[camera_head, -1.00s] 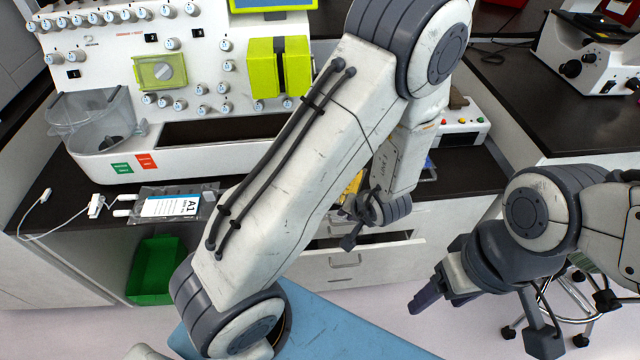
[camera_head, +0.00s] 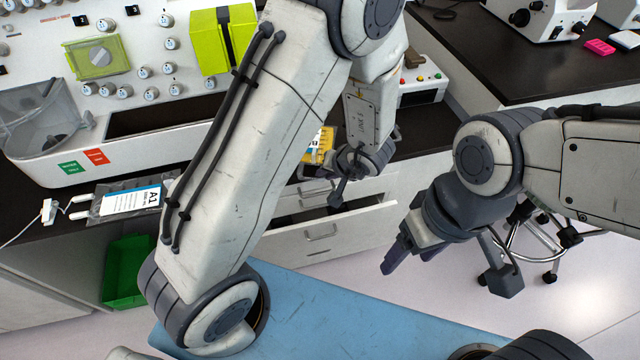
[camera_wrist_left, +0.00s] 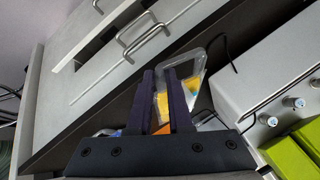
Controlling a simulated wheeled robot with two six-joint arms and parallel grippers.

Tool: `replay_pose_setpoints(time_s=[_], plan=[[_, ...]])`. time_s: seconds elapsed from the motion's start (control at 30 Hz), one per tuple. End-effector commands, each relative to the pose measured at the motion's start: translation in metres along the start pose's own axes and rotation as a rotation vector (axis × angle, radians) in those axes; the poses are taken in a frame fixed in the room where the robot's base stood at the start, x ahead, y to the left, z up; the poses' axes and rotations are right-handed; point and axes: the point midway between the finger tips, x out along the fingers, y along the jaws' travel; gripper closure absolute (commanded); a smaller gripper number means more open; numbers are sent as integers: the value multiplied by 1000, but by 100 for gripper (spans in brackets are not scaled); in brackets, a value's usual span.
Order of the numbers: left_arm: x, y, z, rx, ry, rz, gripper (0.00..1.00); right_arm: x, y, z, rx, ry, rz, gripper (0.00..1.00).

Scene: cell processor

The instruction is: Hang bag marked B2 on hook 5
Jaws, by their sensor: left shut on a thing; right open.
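My left gripper (camera_head: 312,172) is shut on a clear bag with yellow contents (camera_head: 318,145). Much of the bag is hidden behind my left arm and wrist, and its marking cannot be read. In the left wrist view, the bag (camera_wrist_left: 193,84) shows at the dark fingers (camera_wrist_left: 161,75), above the dark counter. My right gripper (camera_head: 408,256) is open and empty, low in front of the drawers. The white cell processor (camera_head: 135,60) stands at the left with several numbered knobs. I cannot make out which is hook 5.
A bag marked A1 (camera_head: 130,200) lies on the counter's front edge with white tubing. A green bin (camera_head: 125,270) is below. An open drawer (camera_head: 345,222) juts out under the counter. A small control box (camera_head: 422,88) and a microscope (camera_head: 545,18) stand further right.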

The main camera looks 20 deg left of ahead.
Motion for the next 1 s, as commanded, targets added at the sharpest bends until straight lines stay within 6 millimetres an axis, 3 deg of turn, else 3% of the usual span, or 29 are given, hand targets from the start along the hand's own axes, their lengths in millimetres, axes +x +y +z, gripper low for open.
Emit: replay_pose_setpoints(time_s=[0.03,0.23,0.5,0.9,0.93,1.0], plan=[[10,-3,-2,-4,0,-2,100,6,0,0,0,0,0,31],[23,-8,-5,-1,2,0,100,10,1,0,0,0,0,31],[54,7,10,1,0,0,100,30,2,2,0,0,0,31],[56,8,10,1,2,0,100,29,2,2,0,0,0,31],[56,8,11,1,1,1,71,29,2,2,0,0,0,31],[55,8,11,1,1,1,52,29,2,1,0,0,0,31]])
